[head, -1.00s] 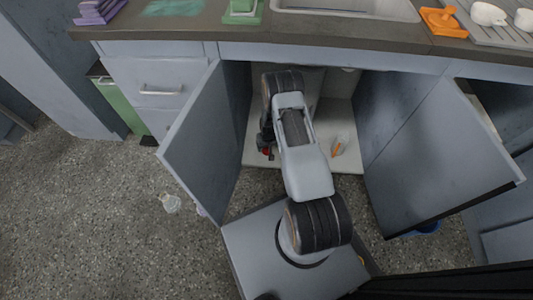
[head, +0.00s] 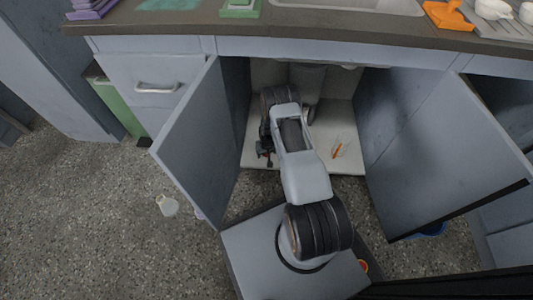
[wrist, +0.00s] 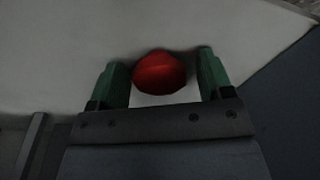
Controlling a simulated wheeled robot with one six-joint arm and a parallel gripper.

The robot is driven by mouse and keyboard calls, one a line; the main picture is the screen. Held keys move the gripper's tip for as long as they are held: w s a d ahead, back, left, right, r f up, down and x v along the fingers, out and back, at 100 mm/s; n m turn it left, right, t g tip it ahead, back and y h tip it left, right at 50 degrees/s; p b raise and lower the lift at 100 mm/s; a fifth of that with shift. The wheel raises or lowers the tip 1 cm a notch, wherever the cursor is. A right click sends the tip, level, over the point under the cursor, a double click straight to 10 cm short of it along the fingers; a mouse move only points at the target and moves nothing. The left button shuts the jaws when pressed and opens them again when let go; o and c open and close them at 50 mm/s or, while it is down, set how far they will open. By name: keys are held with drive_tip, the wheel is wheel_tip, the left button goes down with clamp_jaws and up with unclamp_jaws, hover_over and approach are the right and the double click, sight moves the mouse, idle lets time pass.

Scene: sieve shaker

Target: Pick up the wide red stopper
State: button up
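The wide red stopper (wrist: 160,73) is a rounded red piece on the pale cabinet floor in the wrist view. My gripper (wrist: 162,78) is open, with its green fingers on either side of the stopper. A narrow gap shows at the right finger; at the left finger I cannot tell whether it touches. In the head view my gripper (head: 266,155) is low inside the open cabinet, near its front left. The stopper is not clearly visible there, hidden by my gripper.
Open cabinet doors stand left (head: 190,140) and right (head: 440,150) of my arm. A clear container with an orange item (head: 340,149) stands to the right on the cabinet floor (head: 340,118). Pipes are behind.

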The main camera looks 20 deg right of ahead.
drive_tip(key=c, duration=0.9)
drive_tip(key=shift+o, duration=0.2)
drive_tip(key=shift+r, duration=0.1)
